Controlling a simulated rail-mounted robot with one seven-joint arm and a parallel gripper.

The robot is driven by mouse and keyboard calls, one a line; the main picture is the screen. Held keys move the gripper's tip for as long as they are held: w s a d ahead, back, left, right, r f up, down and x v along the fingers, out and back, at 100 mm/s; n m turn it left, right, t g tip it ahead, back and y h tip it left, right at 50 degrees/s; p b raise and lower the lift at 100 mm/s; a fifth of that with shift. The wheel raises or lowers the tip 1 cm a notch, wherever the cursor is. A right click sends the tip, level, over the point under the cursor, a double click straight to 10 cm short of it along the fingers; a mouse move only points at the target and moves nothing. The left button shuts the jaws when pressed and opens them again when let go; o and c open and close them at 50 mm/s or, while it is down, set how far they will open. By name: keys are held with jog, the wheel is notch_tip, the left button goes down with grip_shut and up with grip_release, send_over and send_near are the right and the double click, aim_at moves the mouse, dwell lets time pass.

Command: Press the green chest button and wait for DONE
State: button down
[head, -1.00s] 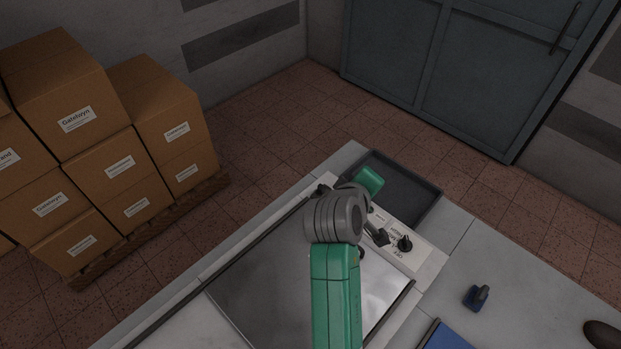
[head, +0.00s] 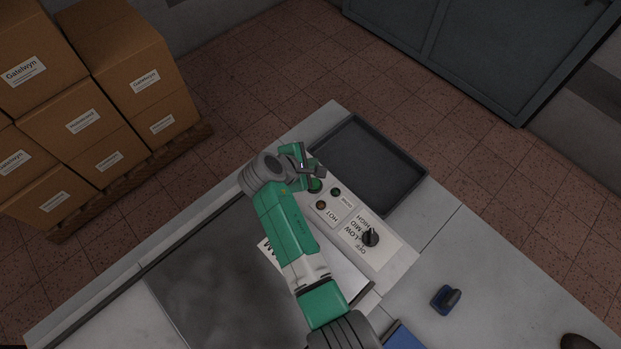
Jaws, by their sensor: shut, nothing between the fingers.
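The chest's control panel (head: 392,262) is a pale strip beside the dark tray. A green button (head: 314,186) sits at its far end, partly hidden by my gripper. My gripper (head: 308,170) is shut and empty, right over or beside that button; I cannot tell whether it touches. A small dark green lamp (head: 335,192) beside the DONE label looks unlit. An amber-brown lamp (head: 321,205) sits above the HOT label. A black knob (head: 370,237) is near the OFF, LOW, MID and HIGH marks.
An empty dark tray (head: 402,188) lies behind the panel. A grey metal plate (head: 205,290) lies left of my arm. A blue object with a dark grip (head: 445,299) stands on the bench at right. Stacked cartons (head: 100,120) stand on a pallet at left.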

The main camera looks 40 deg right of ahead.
jog(key=b, duration=0.7)
send_over(317, 180)
jog(key=a, duration=0.3)
jog(key=f, duration=0.6)
jog(key=shift+s+d+f, duration=0.15)
jog(key=shift+s+f, duration=0.05)
jog(key=shift+f, duration=0.15)
jog(key=shift+f+b, duration=0.7)
jog(key=shift+f, duration=0.3)
jog(key=shift+f, duration=0.1)
jog(key=shift+f, duration=0.35)
jog(key=shift+f, duration=0.4)
dwell(0.5)
jog(key=shift+r+p, duration=0.7)
jog(key=shift+r, duration=0.1)
